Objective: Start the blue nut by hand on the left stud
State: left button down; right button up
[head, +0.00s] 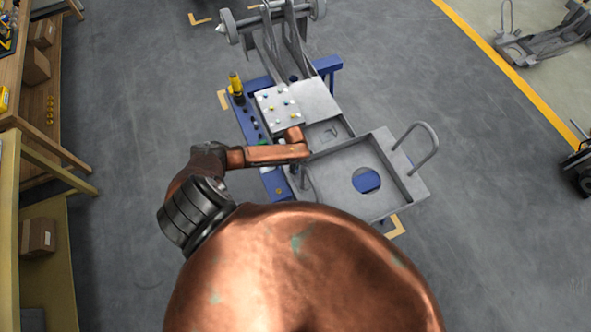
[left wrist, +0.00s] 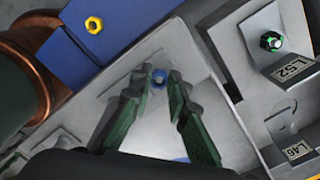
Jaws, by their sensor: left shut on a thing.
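In the left wrist view, my left gripper (left wrist: 161,77) has its dark green fingers closed around a small blue nut (left wrist: 158,84). The nut is above or against a grey metal surface (left wrist: 192,48); I cannot tell if it touches a stud, and no stud shows beneath it. To the right, a stud with a green top (left wrist: 272,41) stands in a grey recess by a tag reading LS2 (left wrist: 292,69). In the head view, my left arm reaches over the grey chassis (head: 378,142), and its fingertips are hard to make out. My right gripper is not in view.
A pale tray with several coloured nuts (head: 279,106) sits on the chassis beside my arm. A yellow-and-black tool (head: 236,84) stands on the blue stand (head: 329,66). A yellow nut (left wrist: 93,24) lies on blue in the wrist view. Wooden shelving (head: 50,160) lines the left; grey floor between is clear.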

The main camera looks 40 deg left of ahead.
pick_arm(q)
jog(key=shift+s, duration=0.1)
jog(key=m, duration=0.3)
jog(key=shift+a+f+b, duration=0.1)
jog(key=shift+b, duration=0.25)
jog(key=shift+m, duration=1.1)
jog(key=c, duration=1.8)
grip_release()
jog(key=shift+o, duration=0.2)
